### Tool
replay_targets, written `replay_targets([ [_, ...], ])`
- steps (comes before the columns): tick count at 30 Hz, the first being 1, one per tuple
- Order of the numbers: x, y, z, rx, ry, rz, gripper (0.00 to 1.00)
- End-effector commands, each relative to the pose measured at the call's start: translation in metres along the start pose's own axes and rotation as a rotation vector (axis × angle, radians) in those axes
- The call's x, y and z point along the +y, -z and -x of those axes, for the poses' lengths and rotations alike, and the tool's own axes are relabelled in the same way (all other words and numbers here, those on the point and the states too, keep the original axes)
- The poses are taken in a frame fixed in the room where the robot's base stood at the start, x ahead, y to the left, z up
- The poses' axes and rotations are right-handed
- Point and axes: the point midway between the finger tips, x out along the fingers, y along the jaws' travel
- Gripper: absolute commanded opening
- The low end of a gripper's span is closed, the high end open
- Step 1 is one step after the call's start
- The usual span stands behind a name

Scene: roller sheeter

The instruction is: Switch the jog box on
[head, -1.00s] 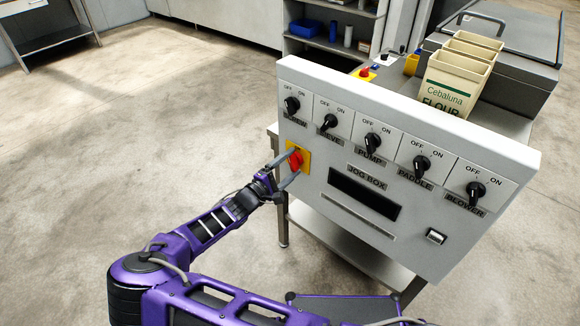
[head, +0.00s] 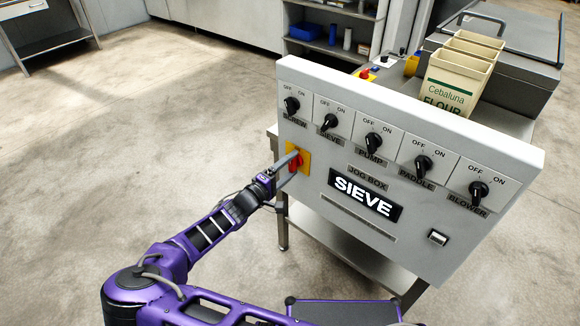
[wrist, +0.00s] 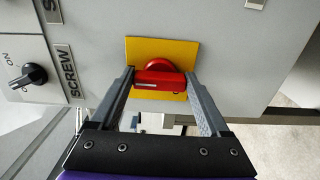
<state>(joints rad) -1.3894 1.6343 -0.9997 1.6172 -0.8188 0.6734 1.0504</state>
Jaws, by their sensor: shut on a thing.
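The jog box (head: 320,215) is a light grey panel on a metal stand, with a row of black OFF/ON knobs along its top. Its display (head: 365,195) is lit and reads SIEVE. A red rotary switch (head: 295,163) sits on a yellow plate (head: 304,152) at the panel's left side. The red switch (wrist: 160,79) also shows in the wrist view, its handle lying across the picture. My gripper (head: 289,164) is shut on the red switch, with one finger at each end of the handle. The gripper (wrist: 163,84) covers parts of the plate's edges.
The SCREW knob (head: 292,104), SIEVE knob (head: 329,122), PUMP knob (head: 372,140) and others line the panel above. Flour bags (head: 455,85) and a grey machine (head: 500,60) stand behind.

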Motion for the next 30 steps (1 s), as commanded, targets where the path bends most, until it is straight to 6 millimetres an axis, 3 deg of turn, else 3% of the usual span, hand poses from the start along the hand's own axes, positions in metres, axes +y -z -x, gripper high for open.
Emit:
replay_targets([
  [3,-0.001,0.001,0.001,0.0,0.002,-0.005,0.24],
  [4,-0.001,0.001,0.001,0.0,0.003,-0.005,0.82],
  [7,-0.001,0.001,0.001,0.001,0.002,-0.004,1.0],
  [14,0.0,0.0,0.001,0.0,0.002,-0.003,1.0],
  [19,0.0,0.001,0.013,0.002,0.003,-0.003,1.0],
  [23,0.0,0.002,0.038,0.004,0.004,-0.004,1.0],
  [30,0.0,0.002,0.098,0.005,0.005,-0.004,1.0],
])
